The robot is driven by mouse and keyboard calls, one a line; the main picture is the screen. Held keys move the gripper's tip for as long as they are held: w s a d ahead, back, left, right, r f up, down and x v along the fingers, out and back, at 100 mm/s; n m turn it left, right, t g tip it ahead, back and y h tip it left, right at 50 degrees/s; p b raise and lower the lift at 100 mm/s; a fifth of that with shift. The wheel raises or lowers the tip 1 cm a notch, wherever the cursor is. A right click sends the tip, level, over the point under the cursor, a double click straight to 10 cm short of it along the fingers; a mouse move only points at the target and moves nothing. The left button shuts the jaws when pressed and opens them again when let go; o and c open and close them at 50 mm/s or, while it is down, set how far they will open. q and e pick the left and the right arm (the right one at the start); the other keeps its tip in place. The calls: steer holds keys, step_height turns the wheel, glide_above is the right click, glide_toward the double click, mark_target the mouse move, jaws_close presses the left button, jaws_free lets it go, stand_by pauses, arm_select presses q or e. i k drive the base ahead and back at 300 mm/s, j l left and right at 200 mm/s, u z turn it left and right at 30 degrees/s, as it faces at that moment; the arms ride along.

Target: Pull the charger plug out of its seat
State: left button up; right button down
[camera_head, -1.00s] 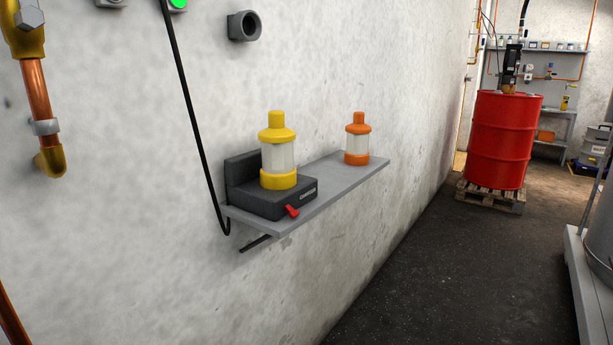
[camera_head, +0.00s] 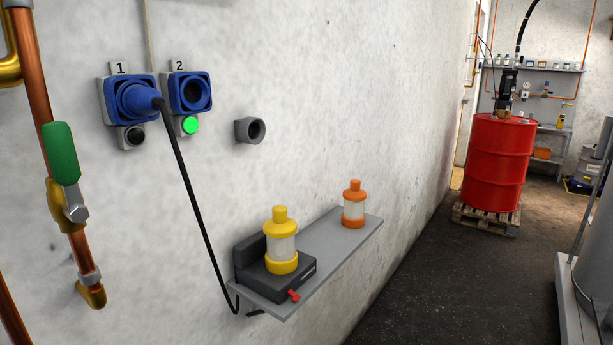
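The charger plug (camera_head: 139,100) is blue and sits in the wall socket marked 1 (camera_head: 113,86), at the upper left. A black cable (camera_head: 188,176) runs from it down to the shelf. The charger (camera_head: 277,277) is a dark grey block with a red lever, and it holds a yellow-capped lamp-like unit (camera_head: 282,243). Socket 2 (camera_head: 190,93), to the right, is empty with a green light (camera_head: 190,125) lit below it. The light below socket 1 (camera_head: 134,134) is dark. Neither of my grippers is in view.
A grey holder ring (camera_head: 250,130) is on the wall. An orange-capped unit (camera_head: 353,206) stands on the grey shelf (camera_head: 335,238). Copper pipe with a green valve handle (camera_head: 61,153) is at far left. A red drum (camera_head: 497,165) stands on a pallet; dark floor before it is clear.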

mark_target(139, 100)
steer(key=i+l, duration=0.4)
steer(key=l+u, duration=0.1)
steer(key=u, duration=1.65)
